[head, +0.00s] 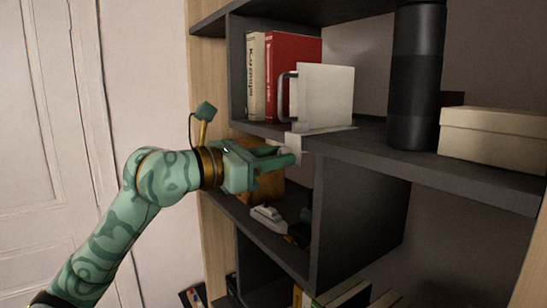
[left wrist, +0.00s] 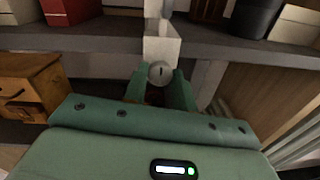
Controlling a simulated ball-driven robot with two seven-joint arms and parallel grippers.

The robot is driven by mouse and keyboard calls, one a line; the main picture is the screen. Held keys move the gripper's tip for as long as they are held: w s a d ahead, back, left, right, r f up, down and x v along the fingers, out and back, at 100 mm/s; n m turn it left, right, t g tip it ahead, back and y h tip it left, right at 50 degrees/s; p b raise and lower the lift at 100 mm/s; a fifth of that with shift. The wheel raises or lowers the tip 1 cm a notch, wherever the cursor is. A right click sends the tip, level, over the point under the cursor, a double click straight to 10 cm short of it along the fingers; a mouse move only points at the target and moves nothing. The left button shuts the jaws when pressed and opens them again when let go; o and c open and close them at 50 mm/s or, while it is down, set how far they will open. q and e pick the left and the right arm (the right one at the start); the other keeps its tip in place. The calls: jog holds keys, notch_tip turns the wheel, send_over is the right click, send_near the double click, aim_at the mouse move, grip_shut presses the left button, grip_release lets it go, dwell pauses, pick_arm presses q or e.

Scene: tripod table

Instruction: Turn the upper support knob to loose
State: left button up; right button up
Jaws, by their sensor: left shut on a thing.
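A small round grey knob (left wrist: 160,73) with a dark line across its face sits below a white bracket (left wrist: 162,48) on the shelf edge. My left gripper (left wrist: 160,88) is shut on the knob, one green finger on either side of it. In the head view the left gripper (head: 285,158) reaches from the left to the front edge of the shelf. There the white bracket (head: 297,143) hangs over the edge, and the knob is mostly hidden by the fingers. My right gripper is out of view.
A white upright panel with a grey handle (head: 325,97) and a red book (head: 291,75) stand on the dark shelf (head: 400,160). A black cylinder (head: 415,75) and a cream box (head: 495,137) are to the right. A wooden box (left wrist: 27,85) and small items lie below.

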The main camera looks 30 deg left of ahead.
pick_arm(q)
jog(key=shift+f+n+t+y, duration=0.1)
jog(key=shift+n+t+y, duration=0.15)
jog(key=shift+n, duration=5.35)
jog(key=shift+n+t+y, duration=0.25)
jog(key=shift+n, duration=5.35)
jog(key=o, duration=1)
